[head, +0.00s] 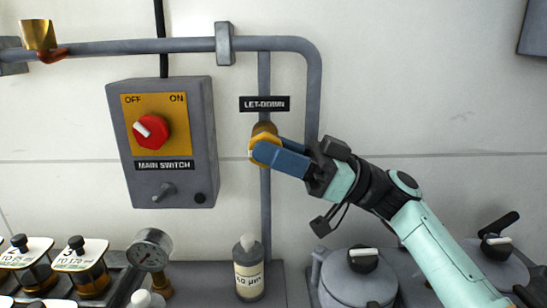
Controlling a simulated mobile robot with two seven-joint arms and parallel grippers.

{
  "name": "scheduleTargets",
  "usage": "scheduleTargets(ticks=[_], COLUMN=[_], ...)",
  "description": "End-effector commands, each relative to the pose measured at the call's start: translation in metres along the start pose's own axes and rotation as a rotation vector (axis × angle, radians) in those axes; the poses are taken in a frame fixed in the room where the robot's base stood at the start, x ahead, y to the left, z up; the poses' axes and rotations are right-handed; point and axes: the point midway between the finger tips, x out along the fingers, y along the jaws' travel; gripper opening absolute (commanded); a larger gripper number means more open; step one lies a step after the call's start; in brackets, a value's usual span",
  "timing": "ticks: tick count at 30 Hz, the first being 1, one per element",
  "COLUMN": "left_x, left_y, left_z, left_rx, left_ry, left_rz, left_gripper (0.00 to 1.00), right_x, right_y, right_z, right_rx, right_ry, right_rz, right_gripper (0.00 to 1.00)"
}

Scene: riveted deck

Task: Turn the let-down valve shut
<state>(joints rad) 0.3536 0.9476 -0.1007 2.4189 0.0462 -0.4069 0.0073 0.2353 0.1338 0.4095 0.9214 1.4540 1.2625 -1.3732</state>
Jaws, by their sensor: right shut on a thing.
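The let-down valve (264,129) is a brass and yellow fitting on the vertical grey pipe, just under the black LET-DOWN label (265,104). My right gripper (262,151) reaches in from the lower right, its blue fingers shut on the valve's yellow handle (252,147). The fingers hide much of the handle, so how far it is turned cannot be told. My left gripper does not show.
A grey main switch box (205,130) with a red knob (149,132) is on the wall to the left. Below stand a pressure gauge (149,252), a labelled bottle (249,275), a lidded grey pot (359,280) and several labelled units (80,258). The wall at upper right is mostly clear.

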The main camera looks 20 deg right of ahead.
Motion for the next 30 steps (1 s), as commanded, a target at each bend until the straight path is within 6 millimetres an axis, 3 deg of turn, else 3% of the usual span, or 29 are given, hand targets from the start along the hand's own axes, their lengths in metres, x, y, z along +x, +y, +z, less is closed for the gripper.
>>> scheduleTargets(ticks=[14,15,17,26,30], left_x=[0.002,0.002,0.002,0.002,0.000], left_y=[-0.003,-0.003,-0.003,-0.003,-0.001], left_z=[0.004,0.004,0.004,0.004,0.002], left_rx=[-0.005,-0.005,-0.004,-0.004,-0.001], left_ry=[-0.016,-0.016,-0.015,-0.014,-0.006], left_rz=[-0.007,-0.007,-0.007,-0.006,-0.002], left_gripper=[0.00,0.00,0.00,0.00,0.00], right_x=[0.001,0.001,0.001,-0.001,-0.013], right_y=[-0.001,-0.001,-0.001,0.000,0.000], right_z=[-0.003,-0.003,-0.003,-0.001,-0.002], right_rx=[-0.002,-0.002,-0.002,0.000,-0.003], right_ry=[0.018,0.018,0.017,0.013,0.013], right_rz=[0.000,0.000,0.001,0.001,0.005], right_gripper=[0.02,0.36,0.53,0.53,0.53])
